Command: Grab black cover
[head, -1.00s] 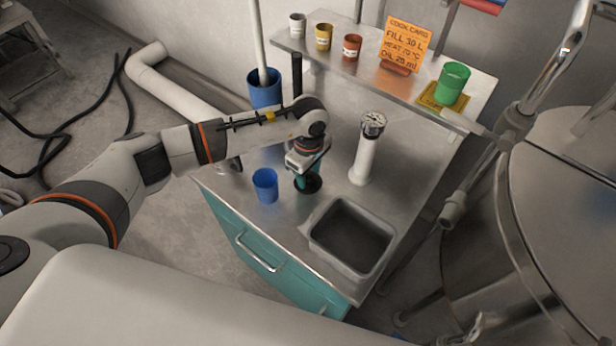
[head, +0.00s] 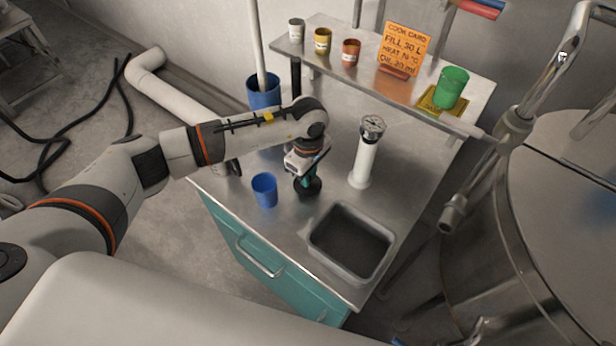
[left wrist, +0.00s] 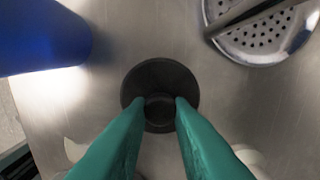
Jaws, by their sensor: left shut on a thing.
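The black cover (head: 309,191) is a round dark disc on the steel table, between the blue cup and the white grinder tube. In the left wrist view the black cover (left wrist: 160,76) shows from above, with a small knob in its middle. My left gripper (head: 306,182) points down at it. Its two green fingers (left wrist: 160,104) are closed on the knob from both sides. The cover appears to be at table level; I cannot tell whether it is lifted. My right gripper is not in view.
A blue cup (head: 265,190) stands close left of the cover. The white grinder tube (head: 364,160) with a perforated metal top stands to its right. A grey tray (head: 352,243) is in front. A shelf (head: 440,68) with small cups and an orange card runs behind.

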